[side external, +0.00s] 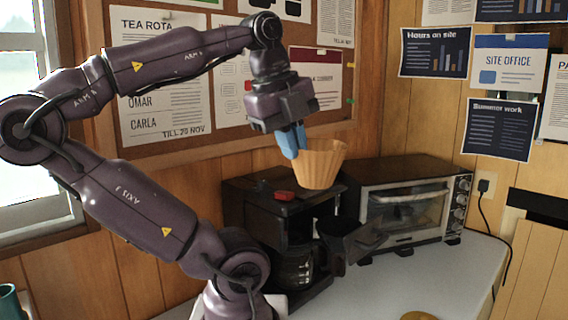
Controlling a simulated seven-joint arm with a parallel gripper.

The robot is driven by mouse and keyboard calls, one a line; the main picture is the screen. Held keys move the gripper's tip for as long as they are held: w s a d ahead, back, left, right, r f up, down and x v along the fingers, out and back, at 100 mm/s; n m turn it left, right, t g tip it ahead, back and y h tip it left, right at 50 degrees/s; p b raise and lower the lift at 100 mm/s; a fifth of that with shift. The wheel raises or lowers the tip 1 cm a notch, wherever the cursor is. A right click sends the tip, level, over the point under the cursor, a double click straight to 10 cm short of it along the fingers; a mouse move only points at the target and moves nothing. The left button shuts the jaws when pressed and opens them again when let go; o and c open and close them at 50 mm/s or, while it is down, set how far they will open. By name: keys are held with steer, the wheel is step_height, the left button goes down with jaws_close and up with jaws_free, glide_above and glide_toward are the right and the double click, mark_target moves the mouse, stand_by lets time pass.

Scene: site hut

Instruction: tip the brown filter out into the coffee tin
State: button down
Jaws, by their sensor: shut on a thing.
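The brown filter (320,165) is a fluted paper cup, wider at its top rim. It hangs roughly upright, slightly tilted, in the air above the coffee maker. My gripper (292,142), with blue fingers, is shut on the filter's left side. No coffee tin can be clearly made out. A yellowish round thing (418,316) is cut off by the bottom edge, and I cannot tell what it is. The inside of the filter is hidden from this side.
The black coffee maker (265,205) with a red switch stands below the filter, its dark holder (350,240) sticking out in front. A toaster oven (405,210) stands to its right. A teal thing (9,303) is at far left. The grey worktop (430,275) is clear at front right.

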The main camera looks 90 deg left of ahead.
steer(key=w+d+m+h, duration=0.25)
steer(key=w+m, duration=0.65)
steer(key=w, duration=0.9)
step_height(320, 180, down, 24)
steer(key=w+d+f+g+y, duration=0.3)
steer(key=w+d+g+y, duration=0.3)
steer(key=g+y, duration=0.4)
steer(key=shift+w+d+f+m+y, duration=0.3)
steer(key=shift+d+m+y, duration=0.1)
steer(key=shift+d+y, duration=0.05)
